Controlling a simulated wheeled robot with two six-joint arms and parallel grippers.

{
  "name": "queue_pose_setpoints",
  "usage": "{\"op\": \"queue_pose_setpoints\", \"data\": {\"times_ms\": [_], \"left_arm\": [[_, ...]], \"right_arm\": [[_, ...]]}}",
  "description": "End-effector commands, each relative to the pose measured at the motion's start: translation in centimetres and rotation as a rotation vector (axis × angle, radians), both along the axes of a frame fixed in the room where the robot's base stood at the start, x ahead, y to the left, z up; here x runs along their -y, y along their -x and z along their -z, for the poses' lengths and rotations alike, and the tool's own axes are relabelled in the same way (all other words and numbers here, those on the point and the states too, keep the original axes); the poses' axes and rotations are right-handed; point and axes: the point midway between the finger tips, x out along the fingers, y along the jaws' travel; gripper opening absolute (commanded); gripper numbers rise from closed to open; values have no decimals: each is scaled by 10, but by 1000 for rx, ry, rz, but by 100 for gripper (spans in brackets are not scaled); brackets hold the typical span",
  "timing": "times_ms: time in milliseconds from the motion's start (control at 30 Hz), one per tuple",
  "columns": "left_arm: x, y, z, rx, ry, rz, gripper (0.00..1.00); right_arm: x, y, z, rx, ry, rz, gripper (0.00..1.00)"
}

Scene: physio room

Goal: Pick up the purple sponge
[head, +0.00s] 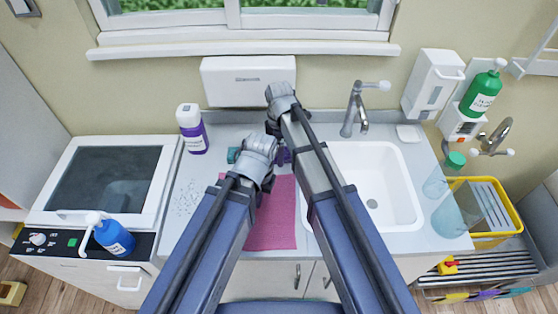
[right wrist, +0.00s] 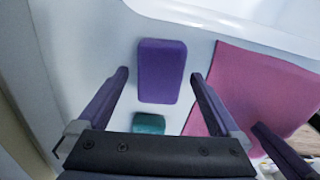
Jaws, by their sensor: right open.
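The purple sponge (right wrist: 162,71) is a rounded block lying on the pale counter in the right wrist view. In the head view only a purple patch of it (head: 284,156) shows beside my arms. My right gripper (right wrist: 159,77) is open, with its fingers on either side of the sponge in the picture and a gap on each side. In the head view my right gripper (head: 273,128) is mostly hidden by its own wrist. My left gripper (head: 264,188) is over the pink cloth; its fingers are too hidden to tell their opening.
A teal block (right wrist: 148,123) lies close to the sponge. A pink cloth (head: 270,228) lies beside them. The sink (head: 370,185) is right of my arms. A purple-labelled bottle (head: 193,130) stands at the back left. A blue spray bottle (head: 114,238) stands further left.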

Motion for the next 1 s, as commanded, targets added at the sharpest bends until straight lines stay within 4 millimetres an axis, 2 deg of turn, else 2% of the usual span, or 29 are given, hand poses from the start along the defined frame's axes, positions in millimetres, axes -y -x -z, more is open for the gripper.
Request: {"op": "queue_pose_setpoints", "data": {"times_ms": [233,900,1000], "left_arm": [[0,0,1,0,0,0,0],[0,0,1,0,0,0,0],[0,0,1,0,0,0,0]], "right_arm": [[0,0,1,0,0,0,100],[0,0,1,0,0,0,25],[0,0,1,0,0,0,19]]}}
